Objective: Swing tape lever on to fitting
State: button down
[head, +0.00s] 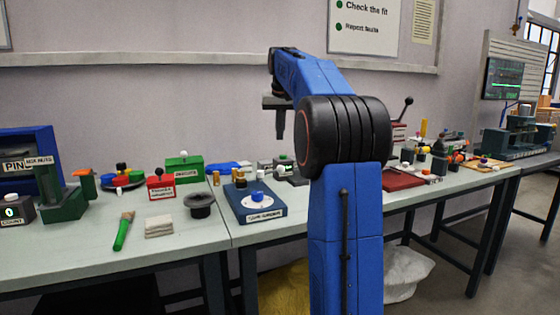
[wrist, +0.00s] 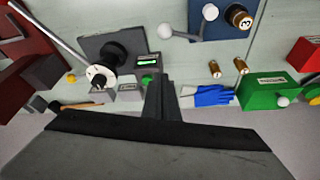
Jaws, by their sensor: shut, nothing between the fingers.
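A thin grey rod (wrist: 48,40) slants in from the upper left in the wrist view. It ends at a white disc (wrist: 99,78) with a dark centre, which looks like the tape lever and its roll. A black round part (wrist: 112,54), possibly the fitting, stands on a dark grey plate (wrist: 92,44) beside the disc. I cannot tell whether disc and black part touch. My arm hides this area in the head view. My gripper (head: 280,136) hangs above the bench, pointing down. Its fingers (wrist: 160,82) are shut and empty, to the right of the disc in the wrist view.
Small boxes (wrist: 147,62) and a blue cloth (wrist: 213,95) lie near the fingers. A blue device (head: 255,203) with a white knob stands at the bench front. A green box (head: 184,168) is left of it. A lever with a black ball (head: 408,101) rises at right.

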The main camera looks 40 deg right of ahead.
aim_at(280, 169)
notch_tip(280, 169, down, 10)
jog(key=shift+s+a, duration=0.15)
jog(key=shift+s, duration=0.1)
dwell(0.7)
jog(key=shift+s+a+m, duration=0.2)
jog(key=shift+s+m, duration=0.05)
jog(key=shift+m, duration=0.25)
jog(key=shift+s+a+f+m+g+h, duration=0.1)
jog(key=shift+s+a+m+g+h, duration=0.3)
jog(key=shift+m, duration=0.6)
jog(key=s+a+m, duration=0.1)
jog(key=m, duration=0.1)
jog(key=shift+s+a+m+g, duration=0.3)
jog(key=shift+s+a+m, duration=0.05)
jog(key=shift+s+m, duration=0.05)
jog(key=shift+s+a, duration=0.35)
jog(key=shift+a, duration=0.4)
